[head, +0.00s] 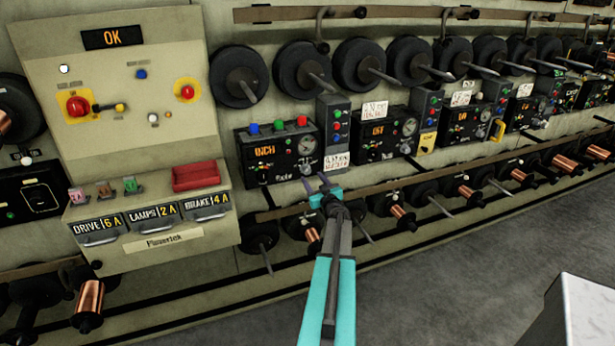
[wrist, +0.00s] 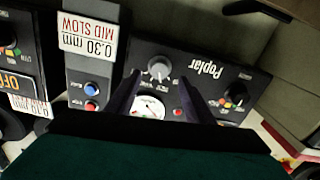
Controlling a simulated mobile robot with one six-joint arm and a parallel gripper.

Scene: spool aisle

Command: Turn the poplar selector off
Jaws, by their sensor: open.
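The Poplar unit (head: 242,150) is a black panel on the wall, with an orange display reading INCH (head: 265,150). In the wrist view its Poplar nameplate (wrist: 206,68) is upside down. A dark knob with coloured marks around it (wrist: 235,93) looks like the selector; its exact setting is too small to read. A grey pointer knob (wrist: 160,67) lies at the panel's other side, above a white gauge (wrist: 148,107). My gripper (head: 316,184) is open and empty, just below the unit's lower right. In the wrist view its fingertips (wrist: 159,88) straddle the space before the grey knob and gauge.
A switch column (wrist: 87,72) with red and blue buttons and a white card stands beside the unit. Blue, green and red lamps (head: 278,125) top the unit. A brown rail (head: 285,210) runs below it. A beige cabinet (head: 130,85) stands left.

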